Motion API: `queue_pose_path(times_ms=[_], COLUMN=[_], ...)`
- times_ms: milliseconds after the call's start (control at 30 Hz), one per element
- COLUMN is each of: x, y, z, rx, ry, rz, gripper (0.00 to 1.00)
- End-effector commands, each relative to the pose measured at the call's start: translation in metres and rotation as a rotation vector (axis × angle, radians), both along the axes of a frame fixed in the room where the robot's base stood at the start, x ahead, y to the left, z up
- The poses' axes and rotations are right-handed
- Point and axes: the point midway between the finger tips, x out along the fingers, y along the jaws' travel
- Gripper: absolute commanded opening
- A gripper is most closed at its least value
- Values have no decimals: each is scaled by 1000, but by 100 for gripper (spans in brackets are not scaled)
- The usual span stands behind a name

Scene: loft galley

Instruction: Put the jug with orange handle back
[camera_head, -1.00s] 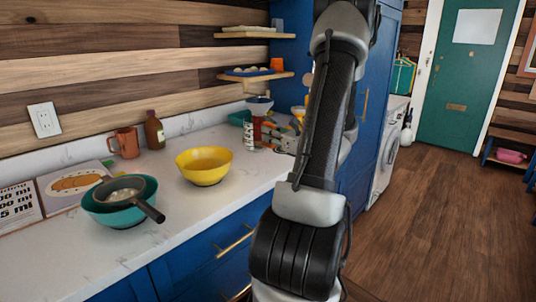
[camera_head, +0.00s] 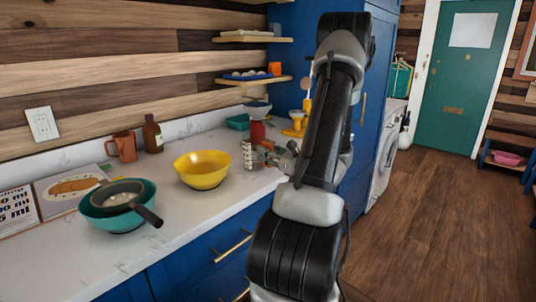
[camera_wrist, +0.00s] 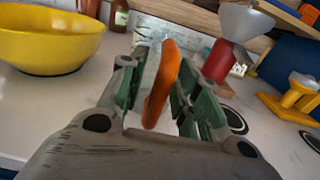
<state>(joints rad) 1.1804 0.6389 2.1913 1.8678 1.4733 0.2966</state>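The jug (camera_head: 249,155) stands on the white counter, right of the yellow bowl in the head view. It looks clear with dark markings. Its orange handle (camera_wrist: 161,84) stands upright in the middle of the wrist view; the jug's clear body behind it is hard to make out. My gripper (camera_wrist: 156,80) is around the handle, with one green-padded finger on each side. A gap shows between the left finger and the handle, so the fingers look open. In the head view my gripper (camera_head: 282,158) is beside the jug, partly hidden by my arm.
A yellow bowl (camera_head: 203,171) is close on the left. A red scale with a grey bowl (camera_wrist: 217,62) stands just behind the jug, with a yellow stand (camera_wrist: 293,101) to its right. A teal bowl (camera_head: 101,215) holds a dark strainer. Wall shelves (camera_head: 254,81) are above.

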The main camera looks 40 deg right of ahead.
Motion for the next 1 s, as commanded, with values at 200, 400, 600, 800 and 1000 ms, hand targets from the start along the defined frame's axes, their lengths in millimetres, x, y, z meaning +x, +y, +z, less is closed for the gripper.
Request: queue_pose_path(times_ms=[200,400,600,800,1000], x=[0,-10,-53,-95,-116], y=[0,-2,-6,-8,-7], z=[0,3,3,3,4], rx=[0,0,1,0,-4], ry=[0,1,0,0,2], rz=[0,-2,-6,-4,6], gripper=[34,34,34,34,34])
